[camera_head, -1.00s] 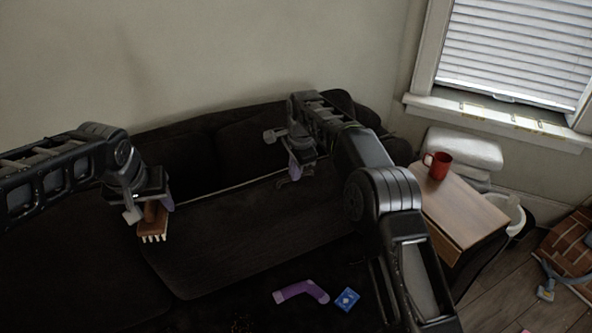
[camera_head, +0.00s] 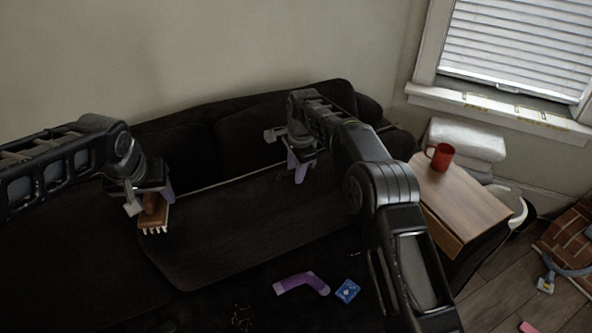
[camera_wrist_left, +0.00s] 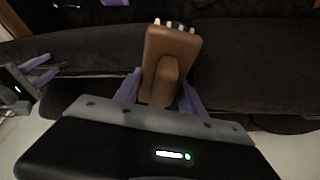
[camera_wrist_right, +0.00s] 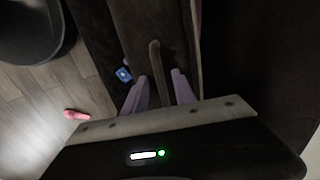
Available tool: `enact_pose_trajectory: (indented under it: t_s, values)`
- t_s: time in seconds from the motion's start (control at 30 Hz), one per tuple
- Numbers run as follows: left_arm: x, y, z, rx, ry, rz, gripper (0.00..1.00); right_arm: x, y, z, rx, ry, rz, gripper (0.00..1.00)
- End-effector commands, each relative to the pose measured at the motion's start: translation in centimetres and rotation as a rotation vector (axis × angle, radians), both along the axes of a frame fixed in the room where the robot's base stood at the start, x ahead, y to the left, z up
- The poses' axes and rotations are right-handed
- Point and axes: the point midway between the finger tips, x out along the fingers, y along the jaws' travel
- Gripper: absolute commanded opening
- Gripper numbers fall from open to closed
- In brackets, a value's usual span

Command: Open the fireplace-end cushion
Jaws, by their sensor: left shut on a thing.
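The dark seat cushion (camera_head: 235,230) at the right of the sofa lies with a thin pale line along its back edge. My right gripper (camera_head: 298,170) is over that back edge. In the right wrist view its lilac fingers (camera_wrist_right: 160,92) stand apart, with a dark bar-like handle (camera_wrist_right: 156,60) reaching between them; contact is unclear. My left gripper (camera_head: 155,190) is shut on a brown brush (camera_head: 153,217) with pale bristles, above the sofa. The brush also shows in the left wrist view (camera_wrist_left: 170,55).
A purple sock-like item (camera_head: 301,283) and a blue packet (camera_head: 347,291) lie in front of the cushion. A wooden side table (camera_head: 465,205) with a red mug (camera_head: 440,156) stands right. A white bin (camera_head: 510,200) stands beyond it. The wall closes the back.

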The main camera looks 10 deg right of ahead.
Motion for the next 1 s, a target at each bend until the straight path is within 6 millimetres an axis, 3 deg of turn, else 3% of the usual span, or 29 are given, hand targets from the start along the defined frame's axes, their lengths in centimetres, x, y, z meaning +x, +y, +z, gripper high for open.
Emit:
enact_pose_trajectory:
  t_s: [0.23, 0.63, 0.8, 1.0]
  values:
    - [0.0, 0.0, -0.5, 0.000, -0.001, 0.000, 0.09, -0.3, -0.1, 2.6, 0.001, -0.005, 0.000, 0.33]
    - [0.0, 0.0, -1.0, 0.000, -0.001, 0.000, 0.09, -1.7, -0.6, 10.2, 0.000, -0.002, 0.000, 0.33]
    - [0.0, 0.0, -1.0, 0.000, -0.001, 0.000, 0.09, -1.9, -0.7, 11.4, -0.001, 0.001, 0.000, 0.33]
    - [0.0, 0.0, -1.0, 0.000, -0.001, 0.000, 0.09, -2.0, -0.7, 11.5, -0.002, 0.002, 0.000, 0.33]
